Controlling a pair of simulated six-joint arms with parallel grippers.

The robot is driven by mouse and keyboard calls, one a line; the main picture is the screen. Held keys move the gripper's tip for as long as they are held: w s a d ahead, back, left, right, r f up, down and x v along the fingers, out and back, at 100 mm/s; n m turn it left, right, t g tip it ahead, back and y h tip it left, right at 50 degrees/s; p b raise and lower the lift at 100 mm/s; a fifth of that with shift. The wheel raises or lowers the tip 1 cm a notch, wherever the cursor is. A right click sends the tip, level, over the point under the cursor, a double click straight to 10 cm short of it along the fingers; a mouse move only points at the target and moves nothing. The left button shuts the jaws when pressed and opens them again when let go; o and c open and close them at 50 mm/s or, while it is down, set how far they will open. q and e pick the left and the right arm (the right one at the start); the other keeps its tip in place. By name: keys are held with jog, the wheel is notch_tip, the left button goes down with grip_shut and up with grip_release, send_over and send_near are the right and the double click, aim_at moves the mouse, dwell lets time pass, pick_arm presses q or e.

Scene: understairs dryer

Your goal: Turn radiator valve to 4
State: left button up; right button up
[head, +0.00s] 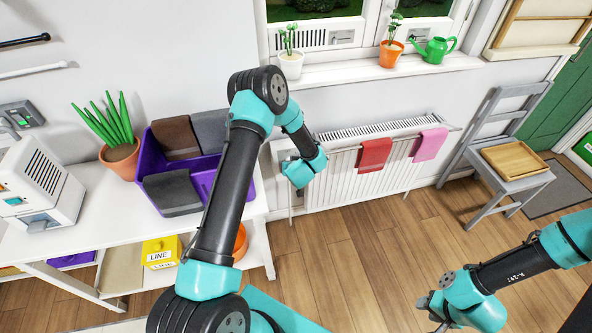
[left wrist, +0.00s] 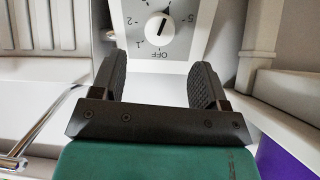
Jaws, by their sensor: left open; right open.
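The radiator valve dial (left wrist: 159,27) is a white round knob on a pale panel in the left wrist view, beyond my left fingertips. OFF stands at its bottom, with 1 and 2 up its left side and 5 at its right. A dark pointer line on the knob slants up and slightly right; its exact number is hard to read. My left gripper (left wrist: 160,78) is open, with nothing between its dark fingers. In the head view the left wrist is at the radiator's (head: 342,188) left end, covering the valve. My right gripper (head: 431,309) is open over the floor.
A red cloth (head: 374,155) and a pink cloth (head: 429,144) hang on the radiator. A grey chair (head: 520,186) with a wooden tray stands at right. A table with a purple bin (head: 205,170) and a plant pot (head: 121,158) is left. The floor between is clear.

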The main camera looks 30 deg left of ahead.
pick_arm(q)
jog(key=v, duration=1)
jog(key=shift+s+r, duration=0.15)
jog(key=shift+s, duration=0.1)
jog(key=shift+d, duration=0.1)
jog(key=s+d+f+m+g+h, duration=0.2)
jog(key=s+d+h, duration=0.3)
jog(key=s, duration=0.6)
jog(key=s+d+f+m+g+h, duration=0.2)
jog(key=s+d+f+g+h, duration=0.2)
jog(key=s, duration=0.7)
jog(key=shift+d+f+m+g+h, duration=0.35)
jog(key=shift+d+g+h, duration=0.15)
jog(key=shift+d+h, duration=0.4)
